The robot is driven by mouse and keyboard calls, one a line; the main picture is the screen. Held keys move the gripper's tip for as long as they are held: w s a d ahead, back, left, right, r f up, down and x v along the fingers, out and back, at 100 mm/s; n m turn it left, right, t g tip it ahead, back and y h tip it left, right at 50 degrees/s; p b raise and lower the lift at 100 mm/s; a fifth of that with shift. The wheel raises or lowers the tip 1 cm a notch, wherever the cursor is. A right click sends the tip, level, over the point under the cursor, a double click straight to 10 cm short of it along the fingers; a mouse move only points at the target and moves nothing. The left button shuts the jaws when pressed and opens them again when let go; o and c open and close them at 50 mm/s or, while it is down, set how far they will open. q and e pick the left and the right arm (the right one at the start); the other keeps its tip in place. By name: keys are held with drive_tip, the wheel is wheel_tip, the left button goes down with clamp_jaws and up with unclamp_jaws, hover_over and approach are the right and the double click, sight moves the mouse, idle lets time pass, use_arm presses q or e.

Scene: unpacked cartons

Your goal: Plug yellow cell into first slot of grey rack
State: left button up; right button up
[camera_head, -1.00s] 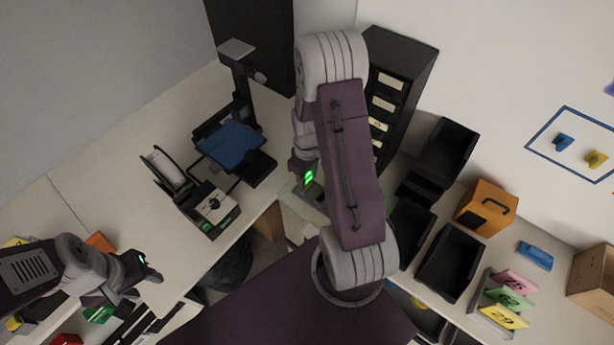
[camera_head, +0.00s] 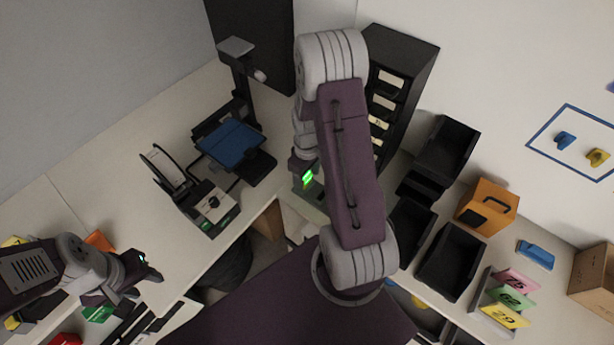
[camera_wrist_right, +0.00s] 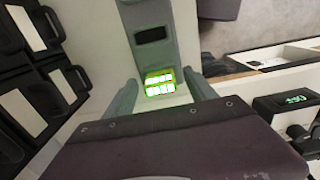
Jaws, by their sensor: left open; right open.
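I cannot single out the yellow cell for sure. A small yellow piece (camera_head: 12,322) shows at the lower left edge, partly behind my left arm. My left gripper (camera_head: 150,270) is open over the left counter, near green and orange pieces. My right gripper (camera_head: 308,180) points down, partly hidden behind its own arm. In the right wrist view its open fingers (camera_wrist_right: 163,92) stand either side of a lit green block. A grey-green panel (camera_wrist_right: 152,12) with a dark slot lies beyond them. I cannot tell whether this is the grey rack.
A black device with a blue plate (camera_head: 230,142) and a printer-like device (camera_head: 212,208) stand on the left counter. Black bins (camera_head: 450,262), an orange box (camera_head: 487,206) and numbered coloured cards (camera_head: 505,315) fill the right counter. A black drawer tower (camera_head: 405,50) stands behind my right arm.

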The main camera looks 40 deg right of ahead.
sight(307, 176)
wheel_tip(307, 176, up, 9)
drive_tip(key=shift+f, duration=0.1)
idle(0.3)
drive_tip(key=shift+w+a+b, duration=0.2)
drive_tip(key=shift+a+b, duration=0.1)
drive_tip(key=shift+b, duration=0.05)
drive_tip(key=s+a+m, duration=0.1)
drive_tip(key=s+a, duration=0.2)
drive_tip(key=a, duration=0.3)
drive_tip(key=s+a+m+t+b, duration=0.1)
drive_tip(key=s+a+m, duration=0.1)
drive_tip(key=s+a, duration=0.2)
drive_tip(key=shift+s+a+f, duration=0.15)
drive_tip(key=shift+a+f, duration=0.05)
drive_tip(key=shift+a, duration=0.75)
drive_tip(key=shift+s, duration=0.15)
